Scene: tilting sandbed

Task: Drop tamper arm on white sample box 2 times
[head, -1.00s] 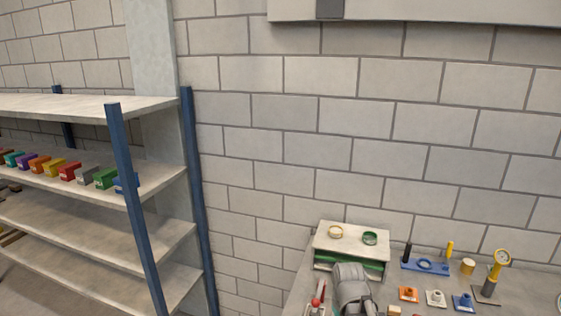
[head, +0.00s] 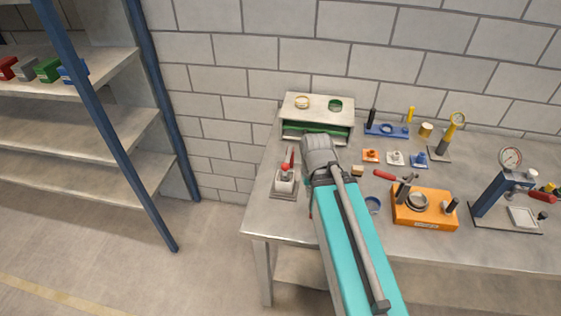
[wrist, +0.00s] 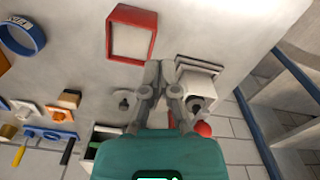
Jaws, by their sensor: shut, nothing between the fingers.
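A small device with a white box (head: 284,186) stands on a grey base at the left end of the table. A red ball knob (head: 285,167) and a red lever (head: 291,157) rise above it; this looks like the tamper arm, raised. In the wrist view the white box (wrist: 198,80) is just right of my fingers, with the red knob (wrist: 204,129) below it and a grey ringed part between. My gripper (wrist: 158,75) is shut and empty, beside the box. In the head view my gripper (head: 318,150) is right of the device, its fingertips hidden.
A red-rimmed white tray (wrist: 131,36) lies near my fingertips in the wrist view. A drawer cabinet (head: 318,116) stands behind. Small coloured blocks, an orange box (head: 425,212) and a gauge press (head: 490,195) are to the right. A shelf rack (head: 100,115) is left, with free floor between.

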